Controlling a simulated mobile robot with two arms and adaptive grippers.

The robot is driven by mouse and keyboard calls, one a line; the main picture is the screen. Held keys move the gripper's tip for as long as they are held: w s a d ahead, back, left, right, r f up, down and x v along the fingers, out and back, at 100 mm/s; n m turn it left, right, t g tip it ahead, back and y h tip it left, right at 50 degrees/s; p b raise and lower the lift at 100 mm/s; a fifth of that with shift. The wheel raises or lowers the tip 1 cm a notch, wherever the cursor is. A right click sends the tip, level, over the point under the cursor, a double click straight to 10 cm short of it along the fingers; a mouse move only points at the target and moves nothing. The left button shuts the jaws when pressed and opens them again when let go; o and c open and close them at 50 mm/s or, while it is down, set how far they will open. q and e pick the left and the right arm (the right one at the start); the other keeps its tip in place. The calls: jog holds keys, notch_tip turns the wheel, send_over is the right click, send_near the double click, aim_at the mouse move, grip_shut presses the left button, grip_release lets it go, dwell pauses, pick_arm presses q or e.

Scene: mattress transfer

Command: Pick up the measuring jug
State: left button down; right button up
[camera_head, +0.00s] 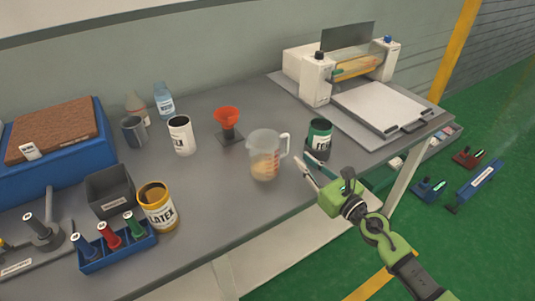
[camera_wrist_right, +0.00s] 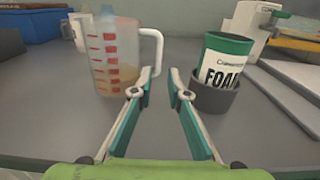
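The measuring jug (camera_head: 263,152) is clear, with red marks and a little tan liquid at the bottom. It stands upright on the grey workbench (camera_head: 215,195), its handle pointing right. In the right wrist view, the jug (camera_wrist_right: 113,60) is left of centre, its handle nearest my fingers. My right gripper (camera_head: 303,157) is at the bench's front edge, right of the jug. In the wrist view, the right gripper (camera_wrist_right: 161,72) is open and empty, with a gap between its fingertips. The left fingertip appears close to the handle; contact cannot be told. My left gripper is out of view.
A green-topped foam can (camera_head: 320,133) in a dark holder stands right of the jug, close to my gripper. An orange funnel (camera_head: 227,115) is behind the jug. A latex tin (camera_head: 158,210) and a blue rack (camera_head: 118,250) are left. A white-bedded machine (camera_head: 375,110) stands back right.

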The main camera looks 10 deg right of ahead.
aim_at(286, 151)
jog(key=x, duration=0.3)
jog(key=shift+w, duration=0.2)
jog(key=x, duration=0.2)
jog(key=f+x, duration=0.1)
jog(key=x, duration=0.2)
jog(key=shift+w+a+b, duration=0.1)
jog(key=shift+a+b, duration=0.2)
jog(key=shift+b, duration=0.05)
grip_shut()
